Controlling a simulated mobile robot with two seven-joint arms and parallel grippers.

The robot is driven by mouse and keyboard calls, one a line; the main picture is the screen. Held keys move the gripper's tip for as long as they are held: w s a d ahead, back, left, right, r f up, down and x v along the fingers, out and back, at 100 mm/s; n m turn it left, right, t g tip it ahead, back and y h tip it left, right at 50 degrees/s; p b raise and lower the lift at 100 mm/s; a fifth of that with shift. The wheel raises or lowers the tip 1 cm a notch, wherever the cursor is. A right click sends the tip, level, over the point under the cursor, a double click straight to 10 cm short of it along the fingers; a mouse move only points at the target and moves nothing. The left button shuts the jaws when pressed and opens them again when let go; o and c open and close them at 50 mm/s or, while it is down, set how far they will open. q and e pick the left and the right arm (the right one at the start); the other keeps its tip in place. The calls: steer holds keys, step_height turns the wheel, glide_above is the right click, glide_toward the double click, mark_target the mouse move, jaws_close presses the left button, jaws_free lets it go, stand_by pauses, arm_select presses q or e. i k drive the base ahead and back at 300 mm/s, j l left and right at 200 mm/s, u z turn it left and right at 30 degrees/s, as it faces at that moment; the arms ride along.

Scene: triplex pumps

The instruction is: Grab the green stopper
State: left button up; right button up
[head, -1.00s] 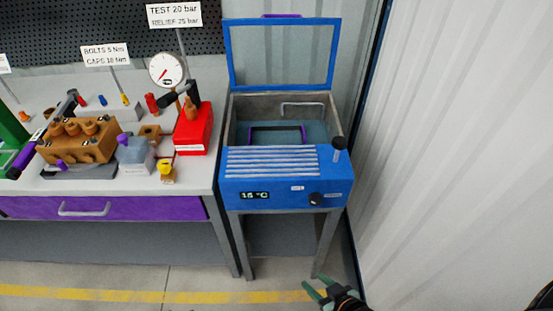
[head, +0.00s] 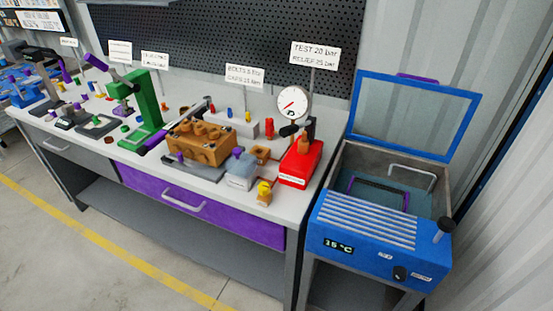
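Neither of my grippers is in view.
A brown pump block (head: 200,143), a grey block (head: 241,170) and a red unit with a gauge (head: 300,165) stand on the bench. A blue bath with its lid raised (head: 365,232) is at the right. The floor in front is clear.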

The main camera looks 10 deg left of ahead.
mark_target(96, 122)
steer(key=u, duration=1.55)
steer(key=i+j+z, duration=0.1)
steer(key=i+j, duration=0.45)
steer(key=i, duration=0.25)
steer(key=i+j+z, duration=0.1)
steer(key=i+j, duration=0.5)
steer(key=i, duration=0.2)
